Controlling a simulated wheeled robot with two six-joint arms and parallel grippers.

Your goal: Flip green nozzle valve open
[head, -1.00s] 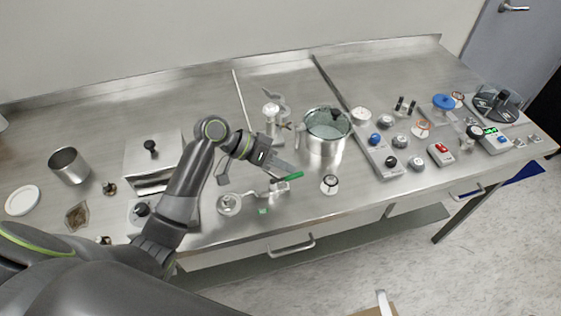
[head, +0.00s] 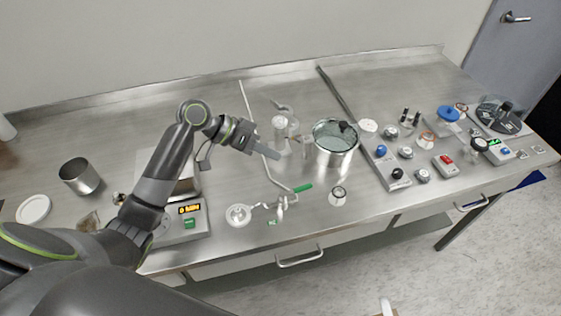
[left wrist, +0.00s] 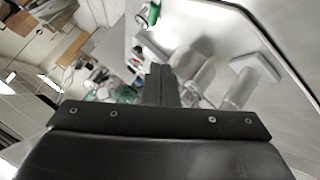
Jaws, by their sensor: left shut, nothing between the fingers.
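The green nozzle valve handle (head: 302,188) is a short green lever on a metal nozzle fitting (head: 281,206) near the bench's front edge. It points right and slightly up in the head view. A green piece also shows at the top of the left wrist view (left wrist: 154,14). My left gripper (head: 275,153) is shut and empty. It is behind and to the left of the green handle in the head view, apart from it. Its closed fingers (left wrist: 160,85) show in the left wrist view. My right gripper is not in view.
A glass-lidded metal pot (head: 336,145) stands right of my gripper, with a metal stopcock piece (head: 281,124) beside it. A small round gauge-like part (head: 338,195) sits right of the handle. Control boxes fill the right side.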

